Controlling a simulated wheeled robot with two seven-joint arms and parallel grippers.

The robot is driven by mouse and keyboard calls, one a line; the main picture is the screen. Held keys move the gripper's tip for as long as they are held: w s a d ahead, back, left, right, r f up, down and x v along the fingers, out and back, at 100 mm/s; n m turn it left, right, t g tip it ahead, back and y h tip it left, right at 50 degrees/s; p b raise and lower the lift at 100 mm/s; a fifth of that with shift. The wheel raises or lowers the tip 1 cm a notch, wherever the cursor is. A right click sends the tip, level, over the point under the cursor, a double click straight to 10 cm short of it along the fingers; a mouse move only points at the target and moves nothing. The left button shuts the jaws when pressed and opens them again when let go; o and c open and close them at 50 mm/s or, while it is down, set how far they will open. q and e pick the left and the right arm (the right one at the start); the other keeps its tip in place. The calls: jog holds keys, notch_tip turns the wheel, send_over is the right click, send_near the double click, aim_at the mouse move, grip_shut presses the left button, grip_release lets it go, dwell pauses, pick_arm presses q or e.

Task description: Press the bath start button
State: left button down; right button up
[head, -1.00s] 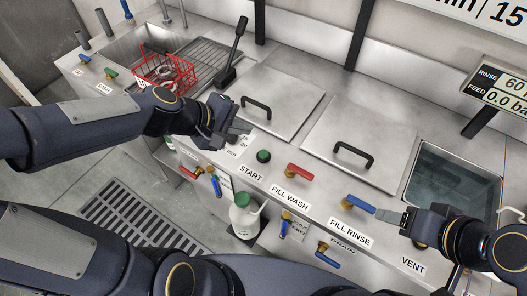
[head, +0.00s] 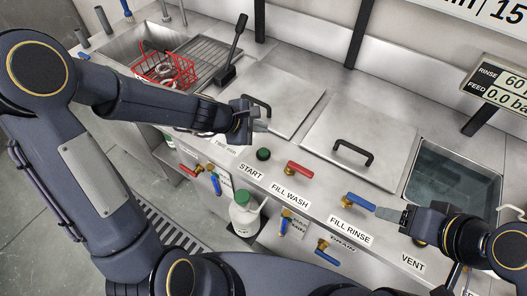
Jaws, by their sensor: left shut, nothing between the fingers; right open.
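The green start button (head: 263,154) sits on the steel counter above the START label (head: 250,171). My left gripper (head: 262,120) is shut and empty. In the picture it is just above the button, near the front of the left lid, and apart from the button. My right gripper (head: 392,215) is open beside the blue fill rinse handle (head: 358,202); I cannot tell whether it touches the handle.
A red fill wash handle (head: 299,168) lies right of the button. Two steel lids with black handles, the left (head: 256,106) and right (head: 353,152), cover the counter. A red basket (head: 163,70) stands at the upper left. An open water tank (head: 452,178) is at the right.

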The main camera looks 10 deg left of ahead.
aim_at(260, 153)
pick_arm(q)
notch_tip(260, 153, down, 8)
jog(key=b, duration=0.7)
jog(key=shift+f+b, duration=0.15)
jog(key=shift+b, duration=0.15)
dwell(1.4)
jog(key=shift+f+b, duration=0.3)
jog(key=shift+b, duration=0.05)
jog(key=shift+f+b, duration=0.55)
dwell(0.6)
jog(key=shift+r, duration=0.1)
jog(key=shift+r+p, duration=0.85)
notch_tip(260, 153, up, 5)
jog(key=p, duration=0.4)
jog(key=shift+r+p, duration=0.1)
jog(key=shift+p, duration=0.3)
